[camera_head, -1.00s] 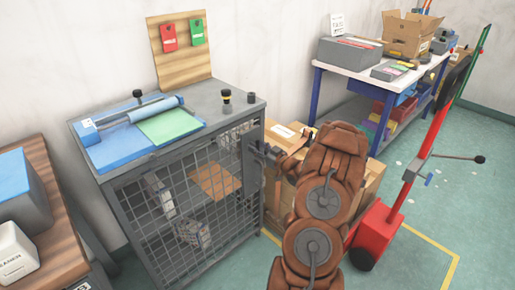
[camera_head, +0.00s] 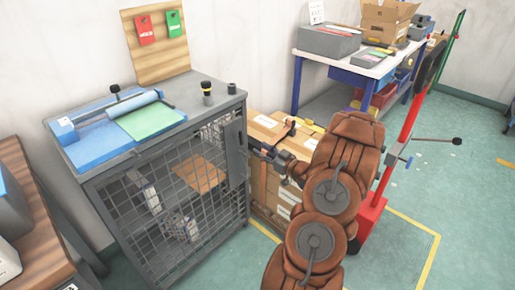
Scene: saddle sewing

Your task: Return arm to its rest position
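My arm (camera_head: 330,192), brown and padded with grey round joints, is folded up in the middle of the camera_head view. My gripper (camera_head: 268,155) is the small dark end that points left from the arm, close to the right front edge of the grey mesh cabinet (camera_head: 165,205). Cardboard boxes (camera_head: 264,196) stand behind it. The fingers are small and dark here, and I cannot tell whether they are open or shut. I see no object clearly held in them.
A green sheet (camera_head: 152,121) and a blue roller device (camera_head: 100,128) lie on the cabinet. A wooden table (camera_head: 38,200) is at the left. A red stand (camera_head: 395,165) is right of my arm. A workbench (camera_head: 345,65) is behind. The green floor (camera_head: 475,215) at right is clear.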

